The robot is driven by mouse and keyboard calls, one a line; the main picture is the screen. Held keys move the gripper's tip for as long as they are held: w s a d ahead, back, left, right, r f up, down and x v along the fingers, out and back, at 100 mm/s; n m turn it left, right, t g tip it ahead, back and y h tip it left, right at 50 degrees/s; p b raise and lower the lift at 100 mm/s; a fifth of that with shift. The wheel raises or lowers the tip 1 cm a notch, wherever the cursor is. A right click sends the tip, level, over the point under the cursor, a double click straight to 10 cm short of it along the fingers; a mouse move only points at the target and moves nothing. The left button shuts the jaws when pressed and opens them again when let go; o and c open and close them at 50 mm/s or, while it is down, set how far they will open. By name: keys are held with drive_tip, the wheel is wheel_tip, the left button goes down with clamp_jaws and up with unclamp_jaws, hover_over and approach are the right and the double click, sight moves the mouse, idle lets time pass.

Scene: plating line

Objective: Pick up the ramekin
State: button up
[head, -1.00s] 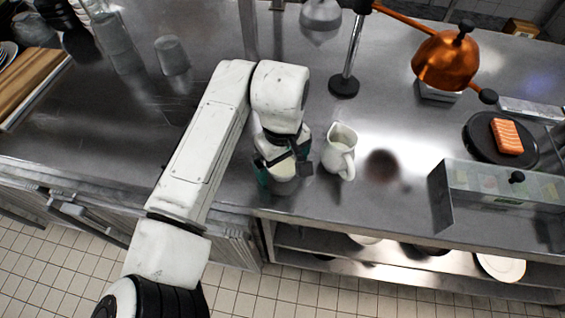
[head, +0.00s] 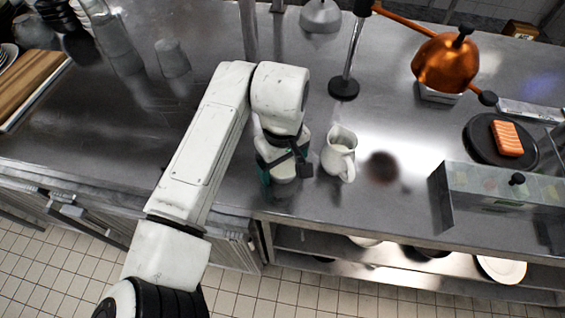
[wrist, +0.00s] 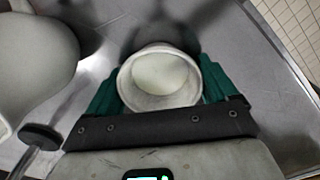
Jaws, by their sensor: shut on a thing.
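The ramekin (wrist: 160,78) is a small round off-white cup, seen from above between the two green fingers of my gripper (wrist: 160,88) in the wrist view. The fingers press on it from both sides. In the head view the ramekin (head: 284,170) shows partly below my gripper (head: 282,174), near the counter's front edge; the gripper and wrist hide part of it. I cannot tell whether its base touches the counter.
A white pitcher (head: 340,154) stands close to the right of my gripper. A lamp stand (head: 344,88) is behind it. A black plate with salmon (head: 507,138) and a metal topping bin (head: 500,190) are at right.

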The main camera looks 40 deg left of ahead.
drive_tip(key=shift+r, duration=0.15)
drive_tip(key=shift+r+b, duration=0.3)
drive_tip(key=shift+r, duration=0.75)
drive_tip(key=s+d+r+p, duration=0.1)
drive_tip(key=s+d+r, duration=0.7)
drive_tip(key=s+r, duration=0.2)
drive_tip(key=shift+s+d+r, duration=0.25)
drive_tip(key=shift+s, duration=0.2)
